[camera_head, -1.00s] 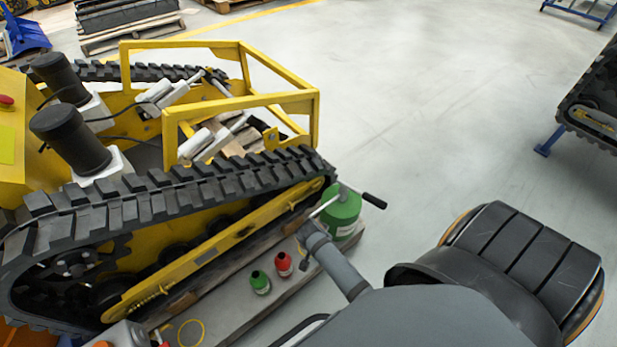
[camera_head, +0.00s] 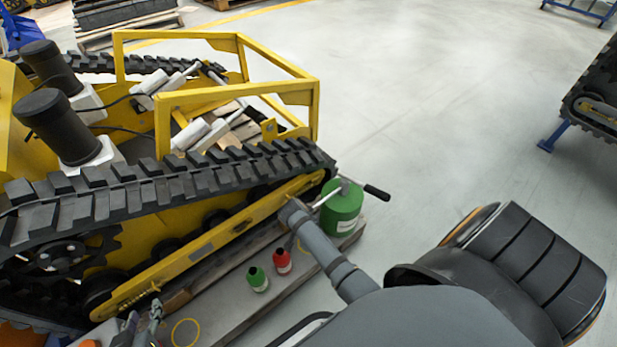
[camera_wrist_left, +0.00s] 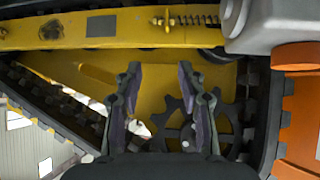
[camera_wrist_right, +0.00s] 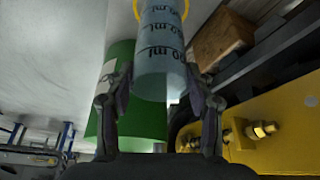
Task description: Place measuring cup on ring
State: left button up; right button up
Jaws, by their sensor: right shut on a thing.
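My right gripper (camera_wrist_right: 158,75) is shut on the measuring cup (camera_wrist_right: 160,50), a clear bluish cylinder with dark volume marks, in the right wrist view. A yellow ring (camera_wrist_right: 184,9) shows at the top of that view, partly overlapped by the cup; I cannot tell whether they touch. In the head view my right arm hides the cup and the right gripper. A yellow ring (camera_head: 173,332) lies on the grey platform (camera_head: 225,312) there. My left gripper (camera_head: 143,318) is open at the lower left; its spread fingers (camera_wrist_left: 160,75) are empty in the left wrist view.
A yellow tracked carrier (camera_head: 215,230) fills the left side. A green bottle (camera_head: 258,280) and red bottle (camera_head: 282,262) stand on the platform. A large green canister (camera_head: 343,210) stands at its far end and shows behind the cup (camera_wrist_right: 125,110).

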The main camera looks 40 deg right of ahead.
pick_arm(q)
jog(key=shift+w+a+r+t, duration=0.1)
jog(key=shift+w+r+t, duration=0.25)
jog(key=shift+w+r, duration=0.25)
jog(key=shift+w+r+t, duration=0.35)
jog(key=shift+w+r, duration=0.05)
jog(key=shift+r, duration=0.3)
pick_arm(e)
jog(key=shift+f, duration=0.25)
pick_arm(q)
jog(key=shift+w+r, duration=0.1)
pick_arm(e)
jog(key=shift+f, duration=0.1)
jog(key=o, duration=1.4)
jog(key=shift+c, duration=0.2)
pick_arm(q)
jog(key=shift+r, duration=0.1)
